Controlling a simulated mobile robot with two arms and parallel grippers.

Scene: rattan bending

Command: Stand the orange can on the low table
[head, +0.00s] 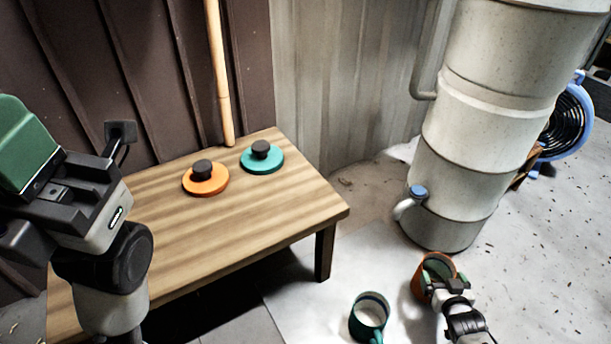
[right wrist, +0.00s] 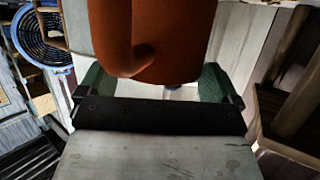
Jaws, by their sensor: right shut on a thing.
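The orange can (head: 420,283) has an open top and is at the lower right of the head view. My right gripper (head: 440,284) is shut on it. In the right wrist view the orange can (right wrist: 172,40), with a handle-like ridge on its side, sits between the green fingers of the right gripper (right wrist: 153,84). The low wooden table (head: 240,215) stands to the left of the can, its front right part bare. My left gripper (head: 28,145) shows only partly at the left edge, with a green finger near the camera; its opening is hidden.
An orange lid (head: 215,186) and a teal lid (head: 262,165), each with a dark knob, lie towards the table's back. A teal can (head: 368,318) stands on the pale floor. A large column (head: 465,150) and a blue fan (head: 570,118) are at right. A pole (head: 218,75) leans behind the table.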

